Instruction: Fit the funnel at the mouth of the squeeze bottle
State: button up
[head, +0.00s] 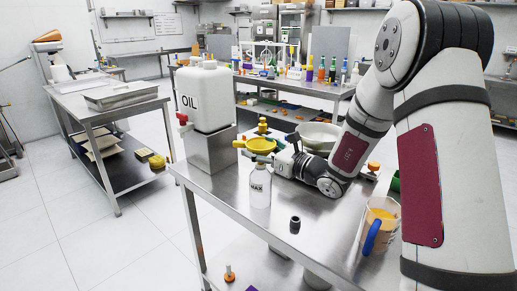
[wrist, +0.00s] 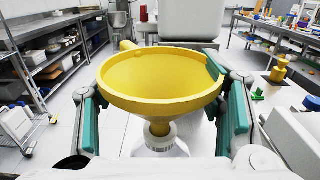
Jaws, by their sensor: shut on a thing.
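A yellow funnel (head: 258,144) is held upright by my gripper (head: 268,157) over the white squeeze bottle (head: 260,188), which stands on the steel table with a dark-lettered label. In the wrist view the funnel (wrist: 160,75) sits between my teal-padded fingers (wrist: 160,105), which press on its bowl from both sides. Its spout points down to the white top of the bottle (wrist: 162,146). The spout lines up with the mouth, but I cannot tell how far it is inside, since the bowl hides part of it.
A white OIL container (head: 205,97) stands on a steel block (head: 209,150) behind left. A small black cap-like part (head: 295,224) lies in front right. A jug with orange contents (head: 378,222) stands near the right edge. A pale bowl (head: 318,135) is behind my arm. The table's front left is clear.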

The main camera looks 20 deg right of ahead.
jog(key=shift+f, duration=0.1)
jog(key=o, duration=1.2)
jog(key=shift+d, duration=0.1)
jog(key=v, duration=1.2)
